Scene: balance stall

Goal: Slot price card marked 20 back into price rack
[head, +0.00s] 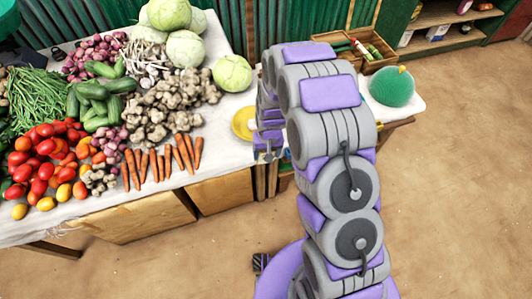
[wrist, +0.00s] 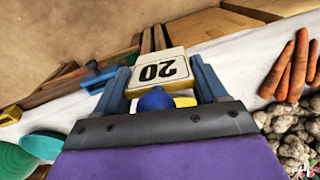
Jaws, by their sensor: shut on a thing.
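The cream price card (wrist: 160,71) with a black 20, upside down in the wrist view, is between the two blue fingers of my gripper (wrist: 160,80). My gripper is shut on it. In the head view my gripper (head: 267,142) is over the table's front right edge, and my arm hides much of that area; I cannot make out the card there. Upright wooden slats (wrist: 153,38) show just beyond the card and may be the price rack. Similar slats (head: 266,180) show below my gripper in the head view. I cannot tell whether the card touches them.
A yellow dish (head: 243,123) is close to my gripper. Carrots (head: 187,150), ginger (head: 160,105) and other vegetables crowd the table to the left. A green ball-like thing (head: 392,86) and a wooden crate (head: 372,52) are on the right. The sandy ground in front is clear.

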